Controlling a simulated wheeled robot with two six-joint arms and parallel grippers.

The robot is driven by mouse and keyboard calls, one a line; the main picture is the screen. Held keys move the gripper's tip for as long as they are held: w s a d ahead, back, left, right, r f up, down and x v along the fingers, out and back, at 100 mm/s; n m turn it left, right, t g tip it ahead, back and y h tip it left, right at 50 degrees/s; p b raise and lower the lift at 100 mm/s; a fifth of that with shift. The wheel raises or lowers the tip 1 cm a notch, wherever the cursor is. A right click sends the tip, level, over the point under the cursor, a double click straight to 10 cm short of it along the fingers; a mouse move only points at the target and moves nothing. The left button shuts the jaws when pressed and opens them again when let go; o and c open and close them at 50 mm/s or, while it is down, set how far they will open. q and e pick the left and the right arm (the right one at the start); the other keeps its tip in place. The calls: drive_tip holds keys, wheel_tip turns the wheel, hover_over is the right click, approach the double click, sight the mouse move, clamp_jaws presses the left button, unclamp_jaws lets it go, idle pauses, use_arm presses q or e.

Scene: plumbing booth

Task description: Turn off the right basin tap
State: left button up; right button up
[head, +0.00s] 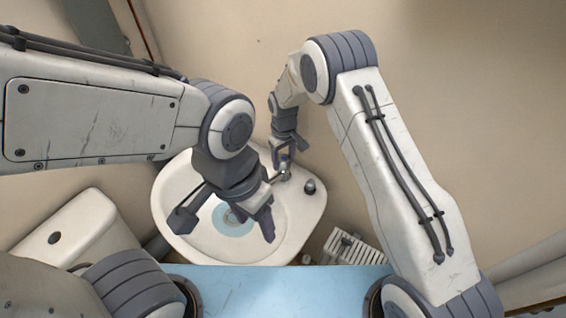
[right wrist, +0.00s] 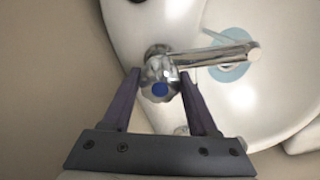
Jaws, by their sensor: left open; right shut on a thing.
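A chrome tap (head: 285,174) stands on the back rim of the white basin (head: 170,205). In the right wrist view its round handle (right wrist: 160,74) has a blue cap, and its spout (right wrist: 215,56) reaches right over the bowl. My right gripper (head: 285,152) is at the tap, its fingers (right wrist: 160,85) shut on the handle from both sides. My left gripper (head: 254,222) is open and empty above the bowl, hiding part of it.
A pale blue round patch (head: 222,222) lies in the bowl. A small dark round fitting (head: 309,186) is on the rim, right of the tap. A white toilet cistern (head: 75,235) is at left, a white ribbed radiator (head: 352,250) at right, a blue surface (head: 270,292) in front.

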drive_tip(key=m+b, duration=0.1)
drive_tip(key=m, duration=0.3)
drive_tip(key=shift+w+m+b, duration=0.1)
drive_tip(key=shift+m+b, duration=0.3)
drive_tip(key=m+b, duration=0.1)
drive_tip(key=m, duration=0.2)
drive_tip(key=shift+m, duration=0.3)
drive_tip(key=m, duration=0.3)
drive_tip(key=shift+r+m+b, duration=0.1)
drive_tip(key=shift+m+b, duration=0.2)
drive_tip(key=shift+b, duration=0.1)
drive_tip(key=shift+m+b, duration=0.3)
drive_tip(key=shift+m, duration=1.5)
drive_tip(key=shift+w+r, duration=0.1)
drive_tip(key=o, duration=1.4)
